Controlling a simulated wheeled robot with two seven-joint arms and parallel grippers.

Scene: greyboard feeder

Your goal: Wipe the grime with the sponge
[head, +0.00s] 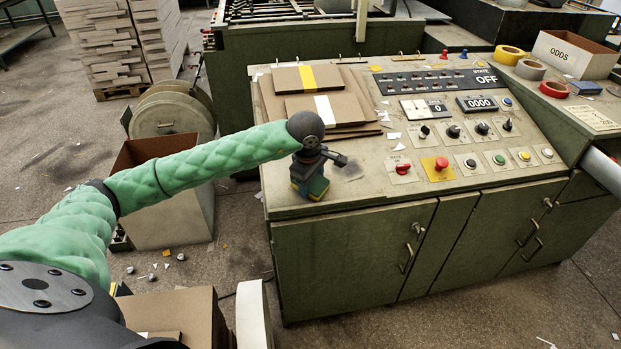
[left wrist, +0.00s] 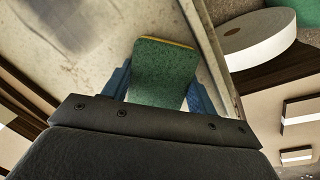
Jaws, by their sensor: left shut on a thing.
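The sponge (head: 319,187), green with a yellow layer, is at the front left corner of the console top (head: 375,185). My left gripper (head: 310,180) is shut on it from above. In the left wrist view the sponge (left wrist: 165,72) sits between the two blue fingers. I cannot tell whether it touches the surface. A dark grey smudge of grime (head: 349,170) lies on the console top just right of the gripper. It also shows, blurred, in the left wrist view (left wrist: 82,22), apart from the sponge. My right gripper is out of view.
Stacked greyboard sheets (head: 322,105) lie behind the gripper, with paper scraps beside them. A red knob (head: 403,168) and a red button on a yellow plate (head: 441,164) stand to the right. The console's left edge is close to the sponge.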

